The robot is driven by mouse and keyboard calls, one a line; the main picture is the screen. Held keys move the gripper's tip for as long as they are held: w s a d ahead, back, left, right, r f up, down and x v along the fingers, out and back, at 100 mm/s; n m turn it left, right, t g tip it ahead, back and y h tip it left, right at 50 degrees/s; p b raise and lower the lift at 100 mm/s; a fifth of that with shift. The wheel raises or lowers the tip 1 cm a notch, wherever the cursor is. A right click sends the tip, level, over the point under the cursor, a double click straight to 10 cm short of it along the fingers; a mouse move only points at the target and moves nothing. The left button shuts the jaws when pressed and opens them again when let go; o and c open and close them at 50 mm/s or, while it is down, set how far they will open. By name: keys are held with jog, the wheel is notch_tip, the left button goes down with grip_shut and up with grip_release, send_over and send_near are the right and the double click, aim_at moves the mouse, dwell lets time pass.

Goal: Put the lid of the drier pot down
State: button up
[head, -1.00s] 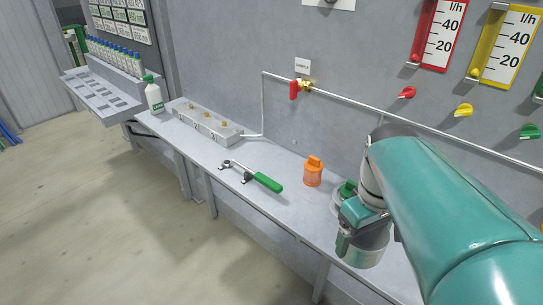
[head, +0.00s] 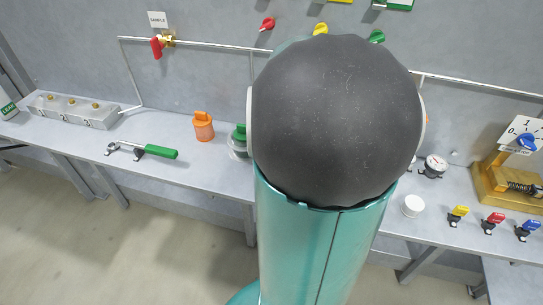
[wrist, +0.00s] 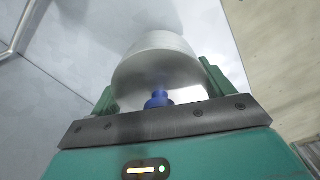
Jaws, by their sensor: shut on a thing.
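In the wrist view my gripper (wrist: 158,82) has its two green fingers on either side of a pale metal, round lid-like thing (wrist: 160,62) with a blue knob (wrist: 158,99) facing the palm. It is shut on this thing, which I take to be the lid. Behind it the wrist view shows grey surfaces; I cannot tell whether the lid touches anything. In the head view my arm hides the gripper and the lid. A clear jar with a green top (head: 240,141) stands on the bench, partly behind my arm. I cannot make out the drier pot for certain.
Right of my arm are a white round piece (head: 412,206), a gauge (head: 433,166), several coloured clips and a brass block (head: 505,185). A pipe runs along the wall.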

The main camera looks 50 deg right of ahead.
jog(key=shift+f, duration=1.45)
jog(key=shift+f, duration=0.1)
jog(key=o, duration=1)
jog(key=shift+o, duration=0.2)
notch_tip(320, 180, up, 12)
jog(key=shift+r, duration=0.15)
jog(key=w+a+r+t, duration=0.2)
jog(key=a+t, duration=0.3)
jog(key=a, duration=2.5)
jog(key=shift+w+r+t, duration=0.15)
jog(key=shift+r+t, duration=0.05)
jog(key=shift+t, duration=0.1)
